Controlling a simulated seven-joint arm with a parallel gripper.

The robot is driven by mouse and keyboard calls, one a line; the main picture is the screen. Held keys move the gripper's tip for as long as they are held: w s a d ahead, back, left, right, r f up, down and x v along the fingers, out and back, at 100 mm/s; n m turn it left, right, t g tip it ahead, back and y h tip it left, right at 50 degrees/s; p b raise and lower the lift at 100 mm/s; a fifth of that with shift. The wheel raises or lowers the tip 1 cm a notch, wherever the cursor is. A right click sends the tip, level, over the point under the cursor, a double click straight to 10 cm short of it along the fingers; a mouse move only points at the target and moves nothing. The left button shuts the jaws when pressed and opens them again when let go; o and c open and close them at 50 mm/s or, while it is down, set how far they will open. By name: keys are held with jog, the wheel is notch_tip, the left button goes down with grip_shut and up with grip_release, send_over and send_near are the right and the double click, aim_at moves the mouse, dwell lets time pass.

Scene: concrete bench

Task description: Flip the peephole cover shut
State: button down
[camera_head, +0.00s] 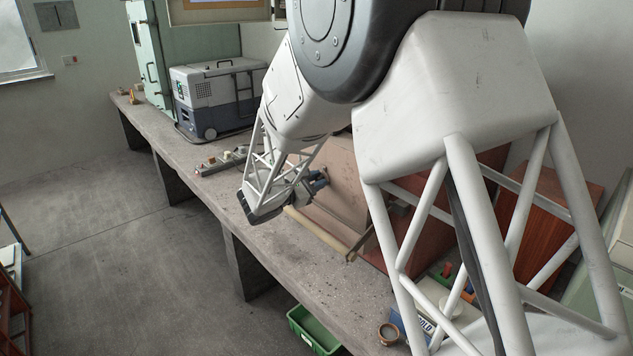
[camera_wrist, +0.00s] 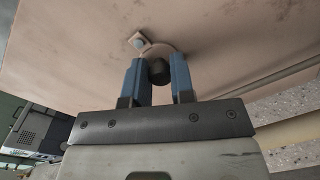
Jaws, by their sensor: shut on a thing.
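A pale pinkish-beige door panel (camera_head: 342,190) stands on the bench, and its face fills the top of the wrist view (camera_wrist: 240,40). On it is a small square plate with a bluish-grey round centre (camera_wrist: 139,42), seemingly the peephole. Just right of the plate is a thin pale rounded piece, seemingly the peephole cover (camera_wrist: 163,49), with a dark round knob (camera_wrist: 158,71) in front. My gripper (camera_wrist: 158,63) has its two blue fingers on either side of the knob, shut on it. In the head view my gripper (camera_head: 318,182) is at the panel; the cover is hidden there.
A grey and white portable cooler (camera_head: 218,95) stands farther back on the bench (camera_head: 190,150). Small parts (camera_head: 222,160) lie between it and the panel. A pale yellow bar (camera_head: 318,232) lies along the panel's foot. A green crate (camera_head: 312,330) is below the bench edge.

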jog(key=c, duration=1)
grip_release()
jog(key=v, duration=0.7)
jog(key=shift+s+a, duration=0.25)
jog(key=shift+a, duration=0.05)
